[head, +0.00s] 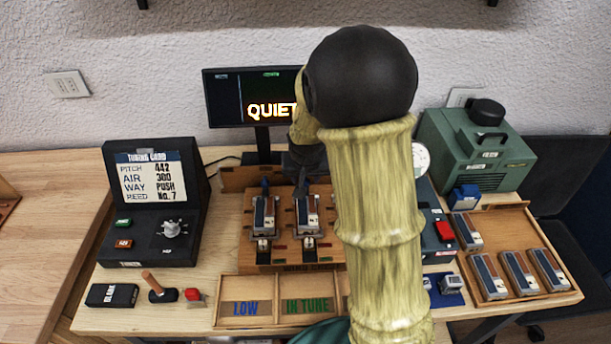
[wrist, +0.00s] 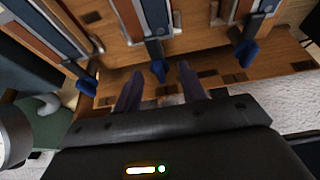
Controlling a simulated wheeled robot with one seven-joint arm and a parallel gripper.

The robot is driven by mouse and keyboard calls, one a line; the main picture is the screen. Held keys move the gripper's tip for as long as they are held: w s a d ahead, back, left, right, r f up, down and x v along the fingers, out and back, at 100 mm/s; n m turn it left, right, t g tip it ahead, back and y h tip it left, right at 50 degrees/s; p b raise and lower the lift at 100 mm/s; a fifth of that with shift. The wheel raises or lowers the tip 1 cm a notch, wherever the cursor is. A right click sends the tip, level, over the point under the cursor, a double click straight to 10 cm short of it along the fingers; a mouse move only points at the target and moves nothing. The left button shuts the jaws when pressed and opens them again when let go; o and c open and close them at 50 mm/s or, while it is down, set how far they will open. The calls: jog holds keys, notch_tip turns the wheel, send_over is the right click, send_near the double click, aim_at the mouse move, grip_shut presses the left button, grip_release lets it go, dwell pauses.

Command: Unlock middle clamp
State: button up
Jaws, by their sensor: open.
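The wooden clamp board (head: 290,256) holds reed blocks under clamps with blue-tipped levers. The middle clamp (head: 306,212) shows in the head view; its blue lever (wrist: 158,70) is central in the wrist view. My gripper (wrist: 158,80) is open and empty, its two dark fingers pointing at the board. In the picture the middle lever lies between the fingertips; I cannot tell whether they touch it. The left clamp (head: 264,215) has its blue lever standing up. My arm hides the right part of the board in the head view.
A tuning card stand (head: 152,175) is at left. A screen reading QUIET (head: 253,97) stands behind the board. A wooden tray (head: 545,290) with several blocks and a green machine (head: 480,145) are at right. Labelled bins (head: 262,281) lie in front.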

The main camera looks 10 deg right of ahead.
grip_shut()
